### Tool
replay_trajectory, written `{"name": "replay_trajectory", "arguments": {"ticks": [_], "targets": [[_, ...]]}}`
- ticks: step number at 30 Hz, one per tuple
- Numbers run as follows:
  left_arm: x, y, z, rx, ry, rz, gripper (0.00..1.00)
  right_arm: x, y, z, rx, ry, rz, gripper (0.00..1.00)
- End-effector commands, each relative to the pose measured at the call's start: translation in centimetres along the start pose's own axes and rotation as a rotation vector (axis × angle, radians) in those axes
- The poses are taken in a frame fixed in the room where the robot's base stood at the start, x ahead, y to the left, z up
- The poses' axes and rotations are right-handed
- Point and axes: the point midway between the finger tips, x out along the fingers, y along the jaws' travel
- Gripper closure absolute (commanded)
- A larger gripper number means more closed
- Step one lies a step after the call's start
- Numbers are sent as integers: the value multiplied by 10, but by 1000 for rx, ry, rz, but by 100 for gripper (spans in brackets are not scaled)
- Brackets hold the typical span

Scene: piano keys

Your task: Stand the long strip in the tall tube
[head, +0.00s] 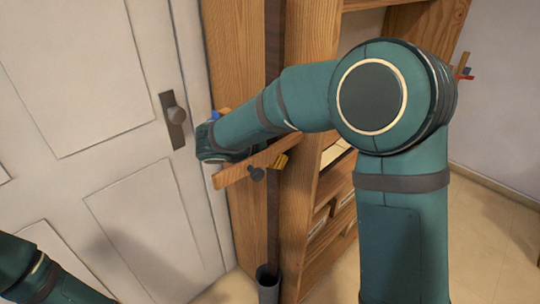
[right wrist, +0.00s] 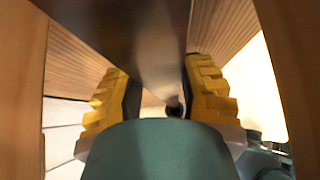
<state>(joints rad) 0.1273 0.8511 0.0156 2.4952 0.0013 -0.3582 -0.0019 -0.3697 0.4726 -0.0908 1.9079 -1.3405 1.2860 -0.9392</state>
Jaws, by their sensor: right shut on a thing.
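The long strip (head: 273,215) is dark brown and stands roughly upright against the wooden shelf unit, partly hidden behind my right arm. It runs down to the tall tube (head: 268,287), a dark grey cup-like holder on the floor. I cannot tell whether the strip's lower end is inside the tube or just behind its rim. My right gripper (right wrist: 162,92) is shut on the strip (right wrist: 160,35), its yellow ridged pads on either side of it. In the head view, a yellow pad shows beside the strip. My left arm shows at the lower left; its gripper is out of view.
A wooden bar (head: 235,175) with a dark knob crosses in front of my right gripper. A white door (head: 85,90) with a handle (head: 176,118) stands left. The shelf unit (head: 305,190) stands right of the strip. Floor (head: 490,215) is clear at the right.

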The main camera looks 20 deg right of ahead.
Motion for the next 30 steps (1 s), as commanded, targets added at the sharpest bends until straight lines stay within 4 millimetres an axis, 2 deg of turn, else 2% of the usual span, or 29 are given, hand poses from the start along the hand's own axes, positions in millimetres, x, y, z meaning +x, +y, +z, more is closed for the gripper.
{"name": "replay_trajectory", "arguments": {"ticks": [5,6,8,20,26,30], "targets": [[0,0,0,0,0,0,42,0,0,1,1,-3,1,100],[0,0,0,0,0,0,42,0,0,1,1,-3,1,50],[0,0,0,0,0,0,42,0,0,1,1,-3,0,29],[0,0,0,0,0,0,42,-4,0,0,0,0,0,29],[0,0,0,0,0,0,42,-34,1,1,1,-1,5,29],[0,0,0,0,0,0,42,-58,1,-20,-4,-2,4,29]]}}
